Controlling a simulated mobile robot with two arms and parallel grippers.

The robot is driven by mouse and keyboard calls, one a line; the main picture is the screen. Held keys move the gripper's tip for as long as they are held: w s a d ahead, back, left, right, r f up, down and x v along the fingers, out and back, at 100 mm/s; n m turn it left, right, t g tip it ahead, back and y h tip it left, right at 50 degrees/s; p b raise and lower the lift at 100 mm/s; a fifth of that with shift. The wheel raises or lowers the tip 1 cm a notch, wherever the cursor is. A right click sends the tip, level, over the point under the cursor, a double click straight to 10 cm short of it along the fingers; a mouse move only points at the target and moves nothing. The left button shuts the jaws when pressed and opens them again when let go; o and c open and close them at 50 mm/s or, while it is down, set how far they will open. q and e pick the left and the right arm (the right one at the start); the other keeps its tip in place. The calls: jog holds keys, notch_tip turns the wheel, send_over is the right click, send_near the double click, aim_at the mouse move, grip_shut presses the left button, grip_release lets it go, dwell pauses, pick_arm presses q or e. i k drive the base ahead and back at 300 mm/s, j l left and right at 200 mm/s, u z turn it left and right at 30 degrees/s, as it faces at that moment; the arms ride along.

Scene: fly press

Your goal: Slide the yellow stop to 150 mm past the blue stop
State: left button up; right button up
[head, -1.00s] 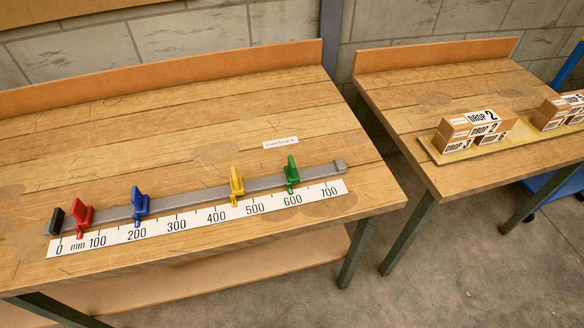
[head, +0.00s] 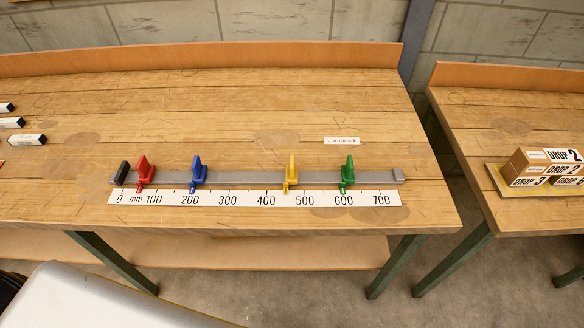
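The yellow stop (head: 291,172) stands upright on the grey rail (head: 242,178), its pointer at roughly 450 on the printed scale (head: 248,198). The blue stop (head: 198,170) is to its left, its pointer near 200. The rail between blue and yellow is clear. The red stop (head: 145,169) is near 50, close to the black end block (head: 122,172). The green stop (head: 347,171) is right of yellow, near 600. Neither of my grippers is in view.
A small label card (head: 342,141) lies behind the rail. Several small black-and-white blocks (head: 27,140) lie at the bench's left. A second bench at right holds stacked boxes (head: 540,168) on a tray. A gap separates the benches.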

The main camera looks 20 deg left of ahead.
aim_at(291, 178)
jog(key=u, duration=1.6)
jog(key=z, duration=1.6)
jog(key=k+l, duration=0.1)
jog(key=l, duration=0.2)
jog(key=k+l, duration=0.1)
jog(key=l, duration=0.55)
jog(key=k+u, duration=0.05)
